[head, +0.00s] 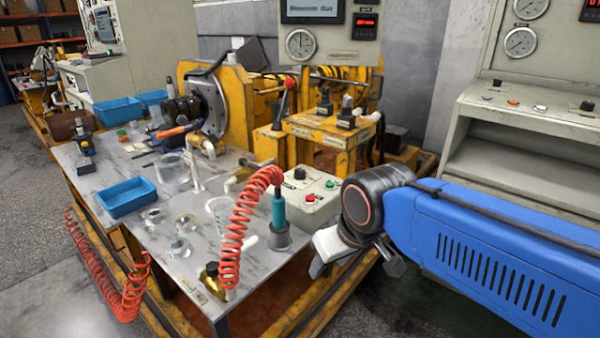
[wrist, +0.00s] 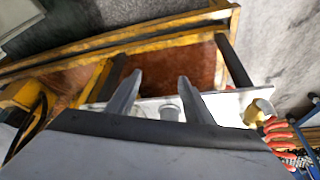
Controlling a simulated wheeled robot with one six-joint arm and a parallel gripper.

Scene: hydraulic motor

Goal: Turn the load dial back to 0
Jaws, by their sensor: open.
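A grey control box (head: 308,196) stands at the right end of the metal bench. It has a black knob (head: 299,173), a red button and a green button. I take the knob for the load dial, but its scale and setting are too small to read. My gripper (head: 318,266) is in front of the bench's right side, below and right of the box, apart from it and partly hidden by my wrist. In the wrist view my gripper (wrist: 157,84) has its two fingers spread with nothing held. The knob cannot be made out there.
A coiled red hose (head: 240,225) and a teal-handled tool (head: 279,212) stand left of the box. A blue tray (head: 126,197) and glass vessels lie further left. Yellow levered stands (head: 331,135) are behind the box. A grey console (head: 530,130) stands at right.

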